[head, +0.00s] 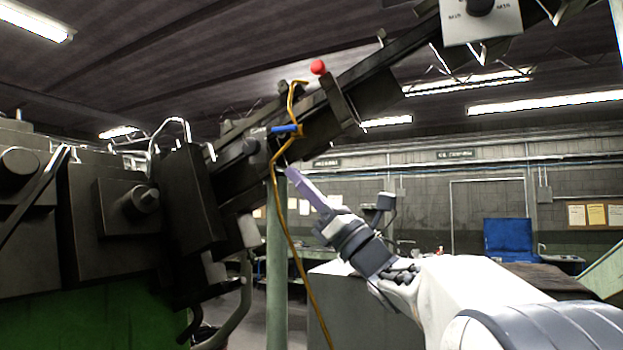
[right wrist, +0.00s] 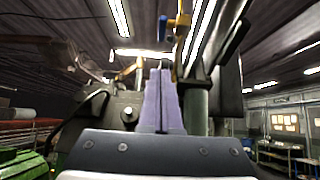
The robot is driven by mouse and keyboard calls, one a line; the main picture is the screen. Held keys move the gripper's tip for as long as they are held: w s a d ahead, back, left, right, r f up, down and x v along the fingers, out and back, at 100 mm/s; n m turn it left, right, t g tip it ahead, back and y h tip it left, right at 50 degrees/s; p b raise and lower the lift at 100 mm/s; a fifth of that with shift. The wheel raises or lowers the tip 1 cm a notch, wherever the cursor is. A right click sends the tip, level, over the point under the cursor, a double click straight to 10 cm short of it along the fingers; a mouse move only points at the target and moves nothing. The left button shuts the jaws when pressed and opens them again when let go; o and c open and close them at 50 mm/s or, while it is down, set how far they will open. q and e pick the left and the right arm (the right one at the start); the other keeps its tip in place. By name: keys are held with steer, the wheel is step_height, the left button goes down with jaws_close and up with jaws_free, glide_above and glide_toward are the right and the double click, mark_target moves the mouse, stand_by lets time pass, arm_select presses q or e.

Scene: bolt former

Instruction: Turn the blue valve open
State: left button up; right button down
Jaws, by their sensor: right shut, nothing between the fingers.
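The blue valve handle (head: 285,128) is a short bar on a yellow pipe (head: 283,150), beside the dark sloping machine arm. It lies roughly level in the head view. In the right wrist view the blue handle (right wrist: 162,28) shows above the fingertips, at the left of the yellow pipe (right wrist: 182,50). My right gripper (head: 288,171) is shut and empty, its long purple-grey fingers pointing up and left, below the handle and apart from it. The fingers (right wrist: 160,72) are together in the right wrist view. My left gripper is not in view.
A red ball knob (head: 318,67) stands above the valve on the dark sloping beam (head: 370,90). A green-grey post (head: 277,260) rises below the valve. Dark machine blocks (head: 110,210) fill the left. A blue chair-like object (head: 508,238) stands far back right.

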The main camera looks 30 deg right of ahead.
mark_target(276, 133)
steer(key=shift+w+a+r+p, duration=0.2)
steer(key=shift+w+r+p, duration=0.1)
steer(key=shift+r+p, duration=0.6)
steer(key=shift+w+a+r+p, duration=0.25)
steer(key=shift+r+p, duration=0.35)
steer(key=shift+r, duration=0.55)
steer(key=shift+w+a+r+p, duration=0.2)
steer(key=shift+w+r+p, duration=0.1)
steer(key=shift+r+p, duration=0.6)
steer(key=shift+r, duration=0.1)
